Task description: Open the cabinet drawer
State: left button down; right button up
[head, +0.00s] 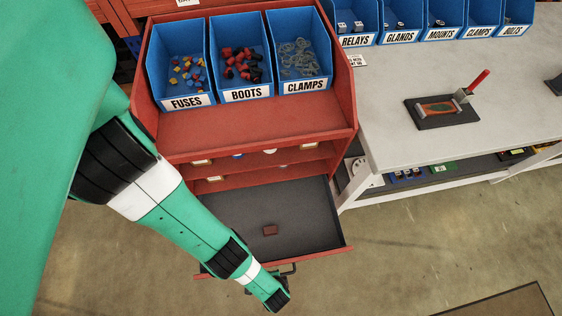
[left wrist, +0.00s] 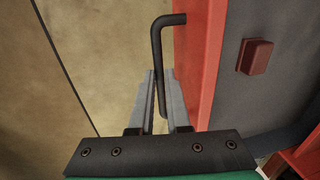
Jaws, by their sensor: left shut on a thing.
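The red cabinet (head: 260,130) has its lowest drawer (head: 312,215) pulled well out. The drawer has a dark grey floor with a small brown-red block (head: 270,230) lying on it. The block also shows in the left wrist view (left wrist: 255,56), at the right. The black bar handle (left wrist: 158,45) stands off the drawer's red front (left wrist: 207,60). My left gripper (left wrist: 160,98) is shut on the handle, one finger on each side of it. In the head view the handle (head: 290,268) is partly hidden by my left arm. My right gripper is not in view.
Blue bins of fuses (head: 180,62), boots (head: 241,58) and clamps (head: 302,52) sit on the cabinet top. A pale workbench (head: 400,130) stands to the right, close to the open drawer's side. Bare floor (head: 410,250) lies in front.

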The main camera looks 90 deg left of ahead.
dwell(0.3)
pick_arm(q)
jog(key=c, duration=0.9)
grip_release()
jog(key=r+p, duration=0.3)
jog(key=d+r+p, duration=0.1)
jog(key=r+p, duration=0.3)
jog(key=d+r+p, duration=0.1)
jog(key=r+p, duration=0.2)
jog(key=r, duration=0.1)
jog(key=shift+w+d+r, duration=0.1)
jog(key=shift+r, duration=0.1)
